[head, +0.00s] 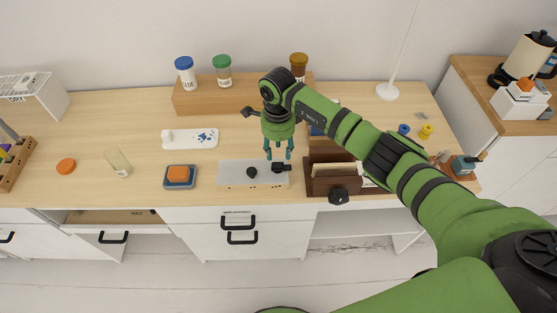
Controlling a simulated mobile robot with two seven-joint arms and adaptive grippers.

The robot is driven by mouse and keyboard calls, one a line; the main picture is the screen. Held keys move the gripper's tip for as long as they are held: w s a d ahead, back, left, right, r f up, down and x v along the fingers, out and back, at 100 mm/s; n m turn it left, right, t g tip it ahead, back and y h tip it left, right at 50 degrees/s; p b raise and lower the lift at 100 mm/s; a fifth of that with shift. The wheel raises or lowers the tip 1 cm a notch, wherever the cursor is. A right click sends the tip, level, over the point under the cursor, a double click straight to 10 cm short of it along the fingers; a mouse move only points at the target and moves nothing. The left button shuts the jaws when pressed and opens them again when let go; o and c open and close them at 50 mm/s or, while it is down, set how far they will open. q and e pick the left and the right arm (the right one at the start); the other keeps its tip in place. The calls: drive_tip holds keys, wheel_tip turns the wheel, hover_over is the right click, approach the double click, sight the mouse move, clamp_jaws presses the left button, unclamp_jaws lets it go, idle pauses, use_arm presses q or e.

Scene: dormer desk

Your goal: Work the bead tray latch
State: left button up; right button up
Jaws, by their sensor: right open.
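My right gripper (278,152) hangs with its teal fingers pointing down and apart, empty. It is at the back right edge of a flat grey panel (233,179) on the desk. The panel carries a round black knob (251,172) and a black lever-like piece (281,168), which is just below my fingertips in the picture; I cannot tell if they touch. Right of the panel stands a brown wooden box (335,184) with a black knob (339,196) on its front. No label marks the bead tray, and no beads can be made out. My left gripper is not in view.
Behind the panel is a wooden riser (198,102) with lidded jars, including a blue-capped one (185,75). The left desk surface has free room.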

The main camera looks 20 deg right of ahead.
sight(278, 165)
drive_tip(key=shift+a+f+p, duration=0.15)
drive_tip(key=shift+f+p, duration=0.3)
drive_tip(key=shift+f, duration=2.7)
clamp_jaws()
